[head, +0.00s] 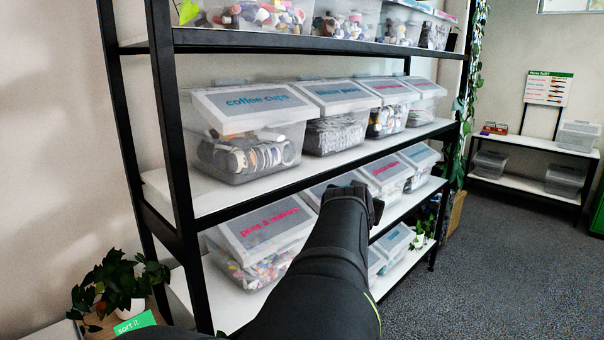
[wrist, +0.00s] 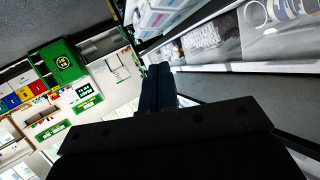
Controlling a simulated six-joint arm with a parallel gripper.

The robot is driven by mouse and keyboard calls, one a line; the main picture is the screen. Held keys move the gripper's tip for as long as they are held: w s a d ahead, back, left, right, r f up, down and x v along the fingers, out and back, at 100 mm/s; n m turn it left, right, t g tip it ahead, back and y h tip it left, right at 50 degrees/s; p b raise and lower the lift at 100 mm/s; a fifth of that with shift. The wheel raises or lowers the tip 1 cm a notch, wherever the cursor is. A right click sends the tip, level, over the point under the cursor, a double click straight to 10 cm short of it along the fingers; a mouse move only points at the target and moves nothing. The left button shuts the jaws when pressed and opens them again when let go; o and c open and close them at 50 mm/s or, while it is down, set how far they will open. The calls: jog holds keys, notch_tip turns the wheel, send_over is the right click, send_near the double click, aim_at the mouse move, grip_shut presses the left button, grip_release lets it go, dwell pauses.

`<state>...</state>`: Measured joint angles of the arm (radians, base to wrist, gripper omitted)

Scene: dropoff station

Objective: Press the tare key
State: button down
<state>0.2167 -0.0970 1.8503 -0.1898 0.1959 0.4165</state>
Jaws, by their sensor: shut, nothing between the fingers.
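I cannot make out a tare key or a scale in either view. My gripper (head: 372,202) is in front of the shelving rack in the head view, at the end of my dark arm. In the wrist view its two dark fingers (wrist: 158,84) lie together, shut, with nothing between them. They point into open room, with the rack's bins on the right side of that picture.
The black-framed rack (head: 180,150) holds clear lidded bins, among them a coffee cups bin (head: 250,130). A potted plant (head: 120,285) stands at lower left. A low table (head: 530,187) is at far right. The carpet (head: 480,270) is clear. A green bin (wrist: 62,62) shows in the wrist view.

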dwell(0.8)
